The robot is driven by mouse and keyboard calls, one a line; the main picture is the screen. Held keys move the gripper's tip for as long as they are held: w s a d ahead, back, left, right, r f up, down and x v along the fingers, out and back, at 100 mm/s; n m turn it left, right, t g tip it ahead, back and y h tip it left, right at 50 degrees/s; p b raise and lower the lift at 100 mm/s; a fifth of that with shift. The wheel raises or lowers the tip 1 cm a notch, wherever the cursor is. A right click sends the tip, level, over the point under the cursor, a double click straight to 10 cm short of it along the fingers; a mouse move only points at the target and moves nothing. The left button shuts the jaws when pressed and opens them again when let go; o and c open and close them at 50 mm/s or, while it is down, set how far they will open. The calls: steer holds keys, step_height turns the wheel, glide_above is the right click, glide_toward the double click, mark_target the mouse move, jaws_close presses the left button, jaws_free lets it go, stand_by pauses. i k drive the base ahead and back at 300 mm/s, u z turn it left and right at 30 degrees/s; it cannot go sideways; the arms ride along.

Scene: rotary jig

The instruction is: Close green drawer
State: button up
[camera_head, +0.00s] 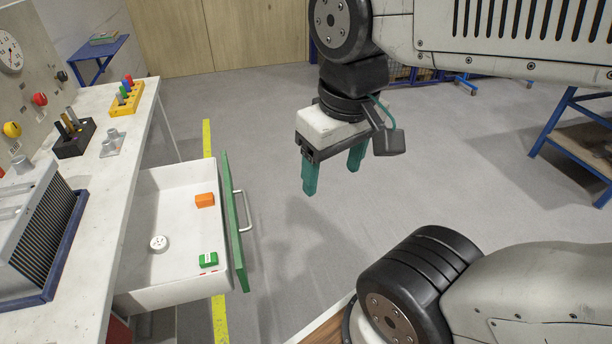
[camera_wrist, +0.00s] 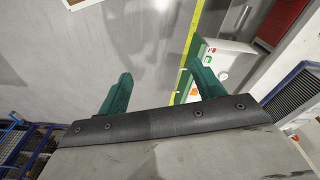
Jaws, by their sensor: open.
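The green drawer (camera_head: 234,223) is pulled out from under the white workbench, with its green front facing right and a pale bar handle (camera_head: 243,211) on that front. Inside its white tray lie an orange block (camera_head: 205,200), a green box (camera_head: 208,259) and a round white piece (camera_head: 159,243). My gripper (camera_head: 332,181) is open and empty, with green fingers pointing down, to the right of the drawer front and apart from it. In the wrist view the drawer's green front (camera_wrist: 193,68) shows beyond the right finger, which hides part of it.
The white workbench (camera_head: 120,170) on the left carries a yellow rack (camera_head: 126,103), a black holder (camera_head: 74,141) and a finned grey unit (camera_head: 45,235). A yellow floor line (camera_head: 207,140) runs past the drawer. A blue-legged table (camera_head: 575,150) stands at right. The grey floor between is clear.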

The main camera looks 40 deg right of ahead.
mark_target(170, 225)
steer(key=u, duration=1)
steer(key=k, duration=0.8)
steer(key=z, duration=0.7)
steer(key=i, duration=0.5)
steer(key=z, duration=1.6)
steer(key=k, duration=0.9)
steer(key=u, duration=1.25)
steer(key=i, duration=0.5)
